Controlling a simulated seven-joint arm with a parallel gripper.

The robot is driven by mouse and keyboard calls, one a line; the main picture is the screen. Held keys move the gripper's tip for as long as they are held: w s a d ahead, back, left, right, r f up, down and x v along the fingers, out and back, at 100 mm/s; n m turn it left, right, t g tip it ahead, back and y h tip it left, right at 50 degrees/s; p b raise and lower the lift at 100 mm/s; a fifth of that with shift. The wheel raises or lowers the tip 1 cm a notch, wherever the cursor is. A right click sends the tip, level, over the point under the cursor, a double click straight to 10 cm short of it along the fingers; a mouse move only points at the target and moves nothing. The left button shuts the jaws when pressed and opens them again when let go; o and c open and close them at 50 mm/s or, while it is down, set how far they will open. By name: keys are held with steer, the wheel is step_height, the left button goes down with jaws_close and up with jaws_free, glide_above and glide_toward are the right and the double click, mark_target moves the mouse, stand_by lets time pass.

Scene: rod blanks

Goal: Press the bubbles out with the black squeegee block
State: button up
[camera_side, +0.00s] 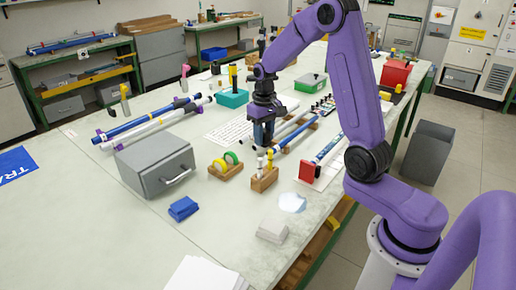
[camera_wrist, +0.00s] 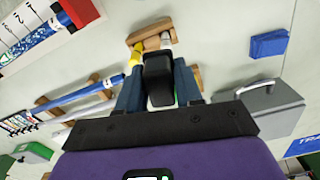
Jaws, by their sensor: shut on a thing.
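My gripper (camera_side: 263,138) hangs over the table, just behind a small wooden stand. In the wrist view my gripper (camera_wrist: 158,88) is shut on the black squeegee block (camera_wrist: 159,72), which sits between its two dark blue fingers. The block's lower end is hard to make out in the side view. A blue rod (camera_side: 296,133) lies on wooden rests to the right of the gripper; the rod also shows in the wrist view (camera_wrist: 84,92). The block is apart from the label. Individual bubbles are too small to tell.
The wooden stand (camera_side: 264,180) holds small bottles close to my gripper. A rack with rings (camera_side: 225,170), a grey drawer box (camera_side: 155,165) and a blue block (camera_side: 183,208) stand left.

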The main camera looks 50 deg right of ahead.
steer(key=d+f+m, duration=0.1)
steer(key=d+m, duration=0.2)
steer(key=d, duration=1.6)
steer(key=m, duration=0.4)
glide_toward(332, 143)
steer(key=d+r, duration=0.1)
steer(key=d, duration=0.5)
steer(key=shift+d+f, duration=0.1)
steer(key=shift+f, duration=3.45)
steer(key=shift+a+f, duration=0.15)
steer(key=shift+a, duration=0.15)
steer(key=shift+c, duration=0.3)
steer(key=shift+a, duration=2.7)
steer(key=shift+d, duration=3)
steer(key=shift+a, duration=3.05)
steer(key=shift+d, duration=3.05)
steer(key=shift+a, duration=3)
step_height(332, 143, up, 8)
